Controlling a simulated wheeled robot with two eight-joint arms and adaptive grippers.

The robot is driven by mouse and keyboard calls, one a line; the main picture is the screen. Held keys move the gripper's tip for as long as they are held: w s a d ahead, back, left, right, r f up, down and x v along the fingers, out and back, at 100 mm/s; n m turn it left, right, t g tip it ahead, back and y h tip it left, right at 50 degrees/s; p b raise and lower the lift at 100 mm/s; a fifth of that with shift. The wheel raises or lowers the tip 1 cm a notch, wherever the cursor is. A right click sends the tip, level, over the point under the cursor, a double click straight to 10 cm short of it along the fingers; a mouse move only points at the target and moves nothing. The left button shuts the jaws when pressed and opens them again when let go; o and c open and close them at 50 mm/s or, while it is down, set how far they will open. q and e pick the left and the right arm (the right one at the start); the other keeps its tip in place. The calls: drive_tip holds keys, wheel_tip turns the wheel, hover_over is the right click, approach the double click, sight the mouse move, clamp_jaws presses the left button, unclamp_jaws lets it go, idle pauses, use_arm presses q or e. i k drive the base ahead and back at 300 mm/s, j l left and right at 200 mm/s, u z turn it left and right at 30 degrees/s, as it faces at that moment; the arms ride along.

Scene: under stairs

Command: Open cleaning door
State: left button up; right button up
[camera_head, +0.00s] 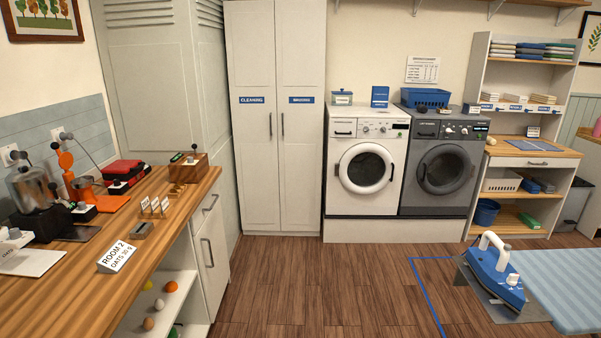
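The cleaning door (251,170) is the left door of a tall white cupboard near the middle of the back wall. It carries a blue label (251,100) reading "CLEANING". Its slim vertical handle (270,125) is near its right edge. The door looks shut, flush with the right-hand door (302,170), which has its own blue label and a handle (282,125) at its left edge. Neither of my grippers is in view.
A wooden counter (95,280) with several items runs along the left. A white washer (366,165) and a grey machine (440,165) stand right of the cupboard. An ironing board (565,280) with an iron (495,275) is front right. The wooden floor (310,285) before the cupboard is clear.

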sight(249, 25)
drive_tip(key=i, duration=2.2)
